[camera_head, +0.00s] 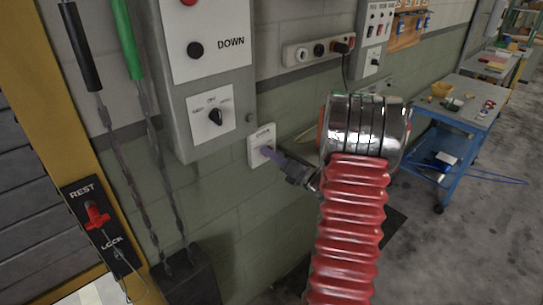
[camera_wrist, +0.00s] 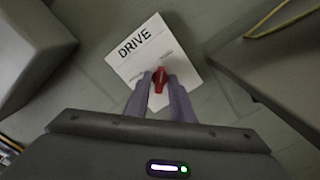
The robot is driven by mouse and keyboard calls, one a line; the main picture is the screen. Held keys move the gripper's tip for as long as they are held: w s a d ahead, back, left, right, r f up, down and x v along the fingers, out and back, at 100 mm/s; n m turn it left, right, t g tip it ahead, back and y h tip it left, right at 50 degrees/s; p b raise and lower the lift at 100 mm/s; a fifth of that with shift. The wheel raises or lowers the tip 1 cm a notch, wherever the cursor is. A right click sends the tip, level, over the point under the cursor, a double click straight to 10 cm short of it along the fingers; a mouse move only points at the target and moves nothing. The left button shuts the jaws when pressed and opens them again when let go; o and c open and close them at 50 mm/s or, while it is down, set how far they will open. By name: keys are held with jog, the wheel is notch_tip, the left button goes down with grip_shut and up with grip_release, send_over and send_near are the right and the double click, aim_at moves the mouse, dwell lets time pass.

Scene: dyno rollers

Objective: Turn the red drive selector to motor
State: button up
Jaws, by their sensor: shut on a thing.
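The drive selector is a red knob (camera_wrist: 160,76) on a white plate (camera_wrist: 135,62) marked DRIVE in the wrist view. Smaller labels on the plate are too blurred to read. In the head view the white plate (camera_head: 258,134) is on the wall right of the grey control box, and my gripper hides the knob. My gripper (camera_wrist: 158,84) has its two purple-grey fingers on either side of the red knob, shut on it. My gripper also shows in the head view (camera_head: 270,153), reaching the plate from the right.
A grey control box (camera_head: 240,70) with a black rotary switch (camera_head: 216,116) hangs left of the plate. A red lever (camera_head: 96,213) sits on a REST/LOCK panel at lower left. Black and green handles hang nearby. A socket strip (camera_head: 318,50) is above; a blue cart (camera_head: 450,150) stands right.

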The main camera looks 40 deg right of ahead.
grip_shut()
jog(key=shift+n, duration=0.4)
jog(key=n, duration=1.7)
jog(key=shift+a+f, duration=0.1)
dwell(0.3)
jog(key=o, duration=0.6)
grip_release()
jog(key=shift+c, duration=0.2)
